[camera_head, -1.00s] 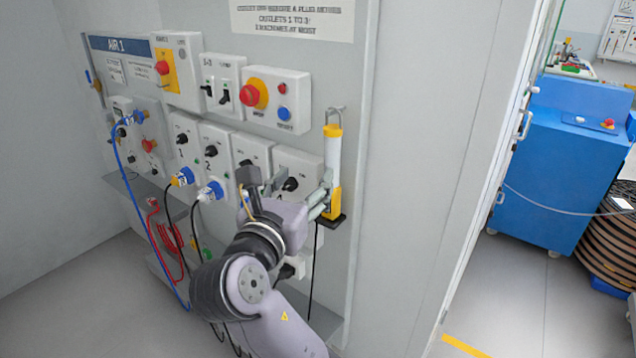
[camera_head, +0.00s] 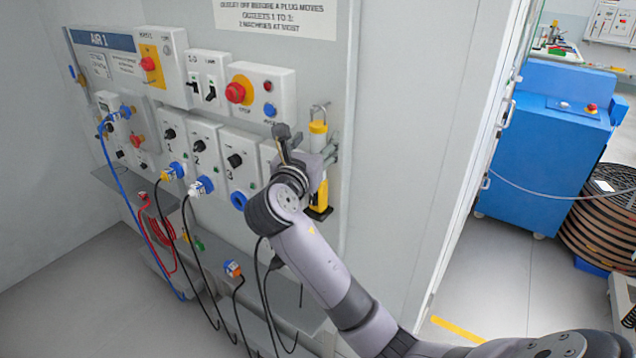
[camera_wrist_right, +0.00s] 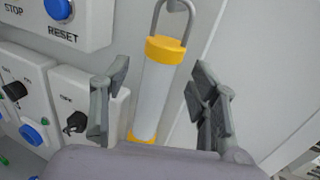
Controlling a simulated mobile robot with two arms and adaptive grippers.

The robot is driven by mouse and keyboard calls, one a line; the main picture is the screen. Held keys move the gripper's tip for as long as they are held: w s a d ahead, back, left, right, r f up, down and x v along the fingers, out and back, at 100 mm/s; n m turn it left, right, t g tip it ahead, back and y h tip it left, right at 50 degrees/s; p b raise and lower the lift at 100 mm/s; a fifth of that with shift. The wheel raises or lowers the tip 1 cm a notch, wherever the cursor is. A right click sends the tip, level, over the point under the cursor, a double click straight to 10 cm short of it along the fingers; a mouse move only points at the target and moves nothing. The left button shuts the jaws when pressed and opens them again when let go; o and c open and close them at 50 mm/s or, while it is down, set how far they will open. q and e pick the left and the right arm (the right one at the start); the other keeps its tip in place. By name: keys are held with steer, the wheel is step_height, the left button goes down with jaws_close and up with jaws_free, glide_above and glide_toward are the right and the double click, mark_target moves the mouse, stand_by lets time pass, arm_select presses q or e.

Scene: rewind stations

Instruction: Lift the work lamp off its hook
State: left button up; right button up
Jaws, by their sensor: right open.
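The work lamp (camera_head: 318,128) hangs upright on the panel's right side, with a yellow cap, a pale tube and a yellow and black lower body. Its metal loop (camera_head: 320,109) is at the hook at the top. My right gripper (camera_head: 306,146) is in front of the lamp and hides part of its middle. In the right wrist view the lamp tube (camera_wrist_right: 155,95) stands between the two open fingers of my right gripper (camera_wrist_right: 159,80), with a gap visible on both sides. The lower end of the lamp is hidden there. My left gripper is not in view.
Left of the lamp are outlet boxes (camera_head: 239,160) with black knobs and an emergency stop box (camera_head: 262,92). Plugged cables hang below over a shelf (camera_head: 290,302). A blue cabinet (camera_head: 545,150) stands at the right, beyond the wall edge.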

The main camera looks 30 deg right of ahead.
steer(key=shift+x, duration=1.45)
steer(key=shift+f, duration=0.1)
steer(key=shift+a, duration=0.1)
steer(key=shift+c, duration=0.4)
jaws_close()
